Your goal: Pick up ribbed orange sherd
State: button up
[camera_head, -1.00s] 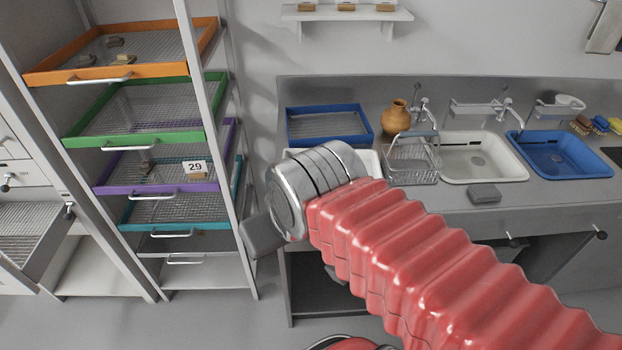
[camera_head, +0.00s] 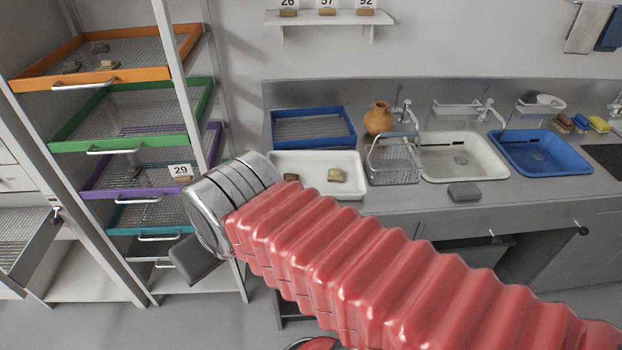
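No sherd in view can be made out as ribbed and orange. In the white tray (camera_head: 345,156) on the counter lie a brown sherd (camera_head: 291,177), partly close behind my arm, and a pale yellowish sherd (camera_head: 336,175). Several small grey-brown sherds (camera_head: 99,47) lie in the orange-rimmed drawer (camera_head: 22,85) of the rack. My arm reaches in from the lower right, and my gripper (camera_head: 195,260) shows as a grey block past the metal wrist, in front of the rack's lower right. Its fingers cannot be told apart, so its opening is unclear.
Green (camera_head: 130,143), purple and teal drawers fill the rack at left; a card marked 29 (camera_head: 181,172) stands in the purple one. On the counter are a blue tray (camera_head: 312,142), an orange-brown jug (camera_head: 379,118), a wire rack (camera_head: 393,160) and sinks. A wall shelf (camera_head: 328,18) holds numbered cards.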

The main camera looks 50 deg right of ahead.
aim_at(289, 177)
jog(key=k, duration=1.15)
jog(key=z, duration=0.95)
jog(key=i, duration=1)
